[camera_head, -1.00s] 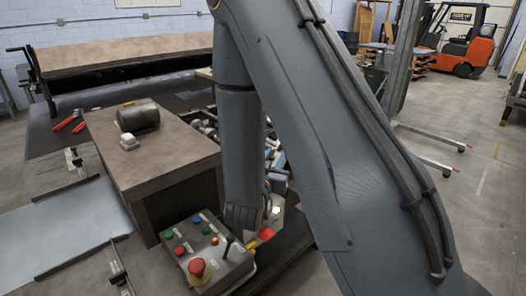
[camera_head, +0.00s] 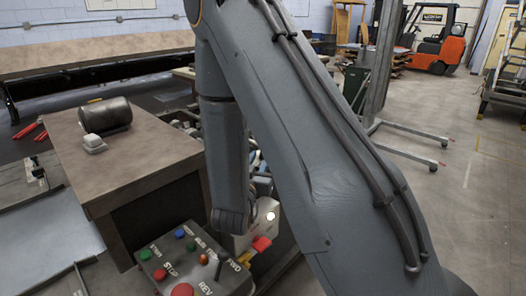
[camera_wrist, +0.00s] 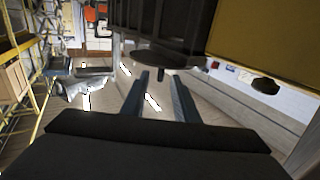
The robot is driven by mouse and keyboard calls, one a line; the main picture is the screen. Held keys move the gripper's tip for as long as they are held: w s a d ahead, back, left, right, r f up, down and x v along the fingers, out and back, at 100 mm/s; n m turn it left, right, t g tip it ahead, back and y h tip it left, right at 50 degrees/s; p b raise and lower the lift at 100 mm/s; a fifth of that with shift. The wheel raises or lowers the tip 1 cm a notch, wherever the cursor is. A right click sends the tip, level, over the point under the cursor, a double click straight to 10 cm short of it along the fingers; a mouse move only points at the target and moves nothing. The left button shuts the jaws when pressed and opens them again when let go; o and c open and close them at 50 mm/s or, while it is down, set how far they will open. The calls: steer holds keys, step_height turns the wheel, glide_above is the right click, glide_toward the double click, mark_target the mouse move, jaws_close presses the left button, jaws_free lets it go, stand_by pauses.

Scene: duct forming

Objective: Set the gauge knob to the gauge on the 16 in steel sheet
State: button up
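I cannot surely pick out the gauge knob in either view. In the wrist view, a dark round disc with a short peg (camera_wrist: 160,62) sits under a black housing, ahead of my gripper (camera_wrist: 159,76); I cannot tell whether it is the knob. My gripper's two blue-grey fingers stand apart with nothing visible between them. In the head view my arm hides most of the gripper. A flat grey sheet (camera_head: 50,245) lies at the lower left of the head view; no gauge marking on it is readable.
A control box (camera_head: 195,262) with coloured buttons and a red stop button stands close below my arm. A brown-topped bench (camera_head: 150,150) carries a dark cylinder (camera_head: 105,115). A yellow panel (camera_wrist: 270,40) fills the wrist view's upper right. Open floor lies right, with an orange forklift (camera_head: 453,48) beyond.

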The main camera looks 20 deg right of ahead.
steer(key=p+x, duration=0.1)
steer(key=x, duration=0.5)
steer(key=shift+p, duration=0.4)
steer(key=shift+a, duration=0.1)
jaws_close()
